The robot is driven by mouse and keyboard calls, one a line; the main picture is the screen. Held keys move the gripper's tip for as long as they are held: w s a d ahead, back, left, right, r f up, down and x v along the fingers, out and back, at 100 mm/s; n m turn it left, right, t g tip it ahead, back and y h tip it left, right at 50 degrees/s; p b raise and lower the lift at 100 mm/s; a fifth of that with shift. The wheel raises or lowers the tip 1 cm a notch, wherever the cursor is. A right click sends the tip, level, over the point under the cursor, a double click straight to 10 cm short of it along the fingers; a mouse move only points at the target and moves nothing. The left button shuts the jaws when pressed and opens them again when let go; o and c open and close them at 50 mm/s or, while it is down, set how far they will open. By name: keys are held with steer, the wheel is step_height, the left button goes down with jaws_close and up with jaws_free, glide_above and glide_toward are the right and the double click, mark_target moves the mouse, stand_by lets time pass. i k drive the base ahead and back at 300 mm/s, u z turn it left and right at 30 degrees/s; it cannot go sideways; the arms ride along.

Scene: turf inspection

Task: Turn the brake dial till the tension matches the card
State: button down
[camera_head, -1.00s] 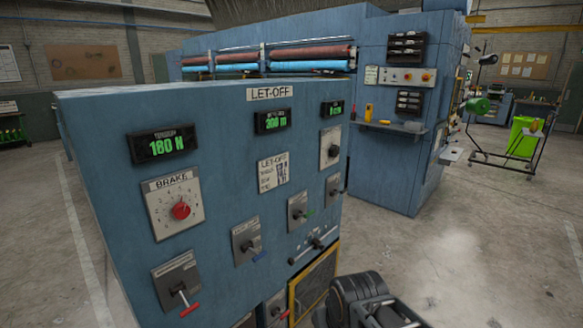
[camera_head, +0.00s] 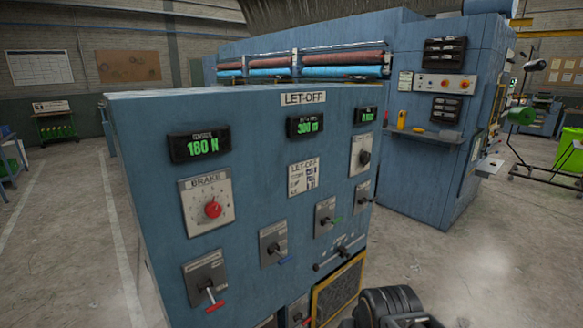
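The brake dial (camera_head: 213,209) is a red knob on a pale plate marked BRAKE, at the left of the blue let-off panel (camera_head: 240,150). Above it the tension display (camera_head: 200,145) reads 180 N in green. A white card (camera_head: 303,177) headed LET-OFF is fixed in the middle of the panel; its smaller lines are too small to read. Part of my arm shows dark at the bottom edge, right of the panel. My gripper's fingers cannot be made out, and nothing of mine touches the dial.
Levers with red (camera_head: 215,306), blue (camera_head: 285,260) and green (camera_head: 336,219) tips stick out from the panel. Another display (camera_head: 305,126) reads about 300 m. A larger blue machine (camera_head: 430,170) stands behind. Concrete floor (camera_head: 75,235) is clear on the left.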

mark_target(213, 210)
steer(key=u, duration=0.05)
steer(key=k, duration=0.6)
steer(key=u, duration=1)
steer(key=i, duration=1)
steer(key=u, duration=0.4)
